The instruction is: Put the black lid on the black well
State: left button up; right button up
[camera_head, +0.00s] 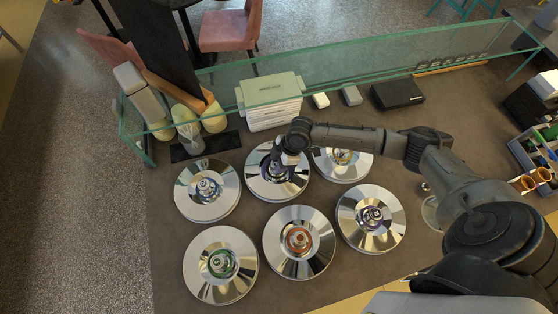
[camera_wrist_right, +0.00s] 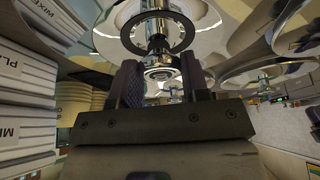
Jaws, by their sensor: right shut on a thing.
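The black lid (camera_head: 266,187) is a shiny silver disc at the back middle of the group of wells, mostly under my right gripper (camera_head: 285,163). In the right wrist view, the black ring (camera_wrist_right: 180,32) around its metal knob shows. My right gripper, also in the right wrist view (camera_wrist_right: 160,72), has its two dark fingers shut on the knob. The black well is hidden beneath the lid, and I cannot tell whether the lid rests on it or hangs just above. My left gripper is not in view.
Neighbouring silver lids have blue (camera_head: 207,205), green (camera_head: 221,285), orange (camera_head: 299,262), purple (camera_head: 378,236) and yellow (camera_head: 350,171) marked knobs. Stacked white boxes (camera_head: 272,115) and a glass guard (camera_head: 350,82) stand behind. Cones and a pot (camera_head: 191,139) are at back left.

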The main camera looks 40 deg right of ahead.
jog(key=shift+f, duration=0.45)
jog(key=o, duration=0.8)
jog(key=shift+o, duration=0.4)
jog(key=o, duration=0.4)
jog(key=shift+o, duration=0.3)
jog(key=shift+r, duration=0.1)
